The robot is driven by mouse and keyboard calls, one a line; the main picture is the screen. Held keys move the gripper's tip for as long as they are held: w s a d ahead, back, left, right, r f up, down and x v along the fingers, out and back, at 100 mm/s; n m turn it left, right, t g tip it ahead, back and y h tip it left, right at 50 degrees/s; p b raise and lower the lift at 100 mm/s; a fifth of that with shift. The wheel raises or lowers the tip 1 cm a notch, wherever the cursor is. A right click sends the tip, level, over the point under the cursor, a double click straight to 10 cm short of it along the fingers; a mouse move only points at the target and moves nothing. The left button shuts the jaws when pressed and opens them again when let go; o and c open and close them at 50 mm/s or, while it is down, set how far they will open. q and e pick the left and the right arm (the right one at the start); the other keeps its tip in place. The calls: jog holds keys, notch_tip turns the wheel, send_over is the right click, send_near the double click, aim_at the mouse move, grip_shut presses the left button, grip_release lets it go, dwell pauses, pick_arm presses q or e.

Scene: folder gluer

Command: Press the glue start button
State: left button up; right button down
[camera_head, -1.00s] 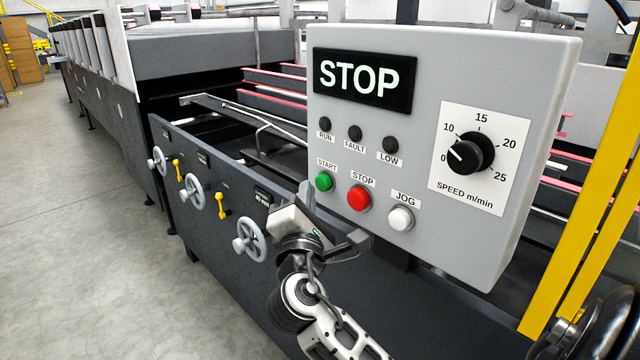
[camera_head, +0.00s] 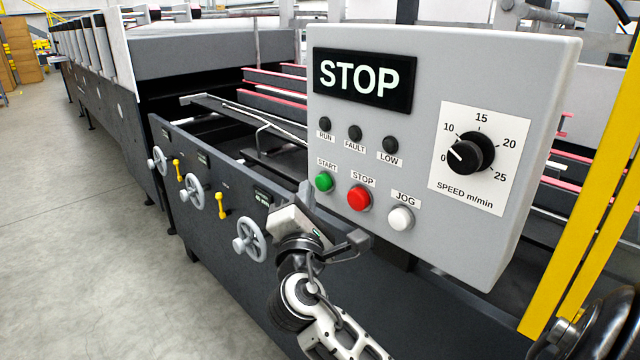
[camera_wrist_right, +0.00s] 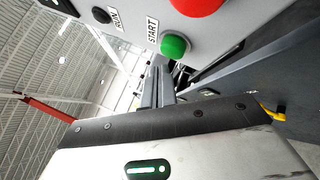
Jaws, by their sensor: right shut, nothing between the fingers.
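The green START button (camera_head: 323,182) is on the lower left of the grey control panel (camera_head: 440,75). It also shows near the top of the right wrist view (camera_wrist_right: 174,45). The red STOP button (camera_head: 359,198) and the white JOG button (camera_head: 401,218) are to its right. My right gripper (camera_head: 306,188) is shut and empty, with its tip just below and left of the green button in the head view. Its fingers point toward the panel in the wrist view. I cannot tell whether the tip touches the panel. My left gripper is out of view.
The panel's display (camera_head: 362,79) reads STOP, and the RUN, FAULT and LOW lamps are dark. The speed dial (camera_head: 470,153) points near 0. Handwheels (camera_head: 249,238) line the machine side at left. A yellow post (camera_head: 590,170) stands at right.

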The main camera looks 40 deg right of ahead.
jog(key=shift+d, duration=0.15)
dwell(0.4)
jog(key=shift+d, duration=0.3)
jog(key=shift+d+p, duration=0.3)
jog(key=shift+d, duration=0.2)
dwell(0.8)
jog(key=shift+a, duration=0.9)
jog(key=shift+a, duration=0.1)
jog(key=a, duration=0.5)
jog(key=shift+s, duration=0.2)
jog(key=shift+d, duration=0.1)
dwell(0.5)
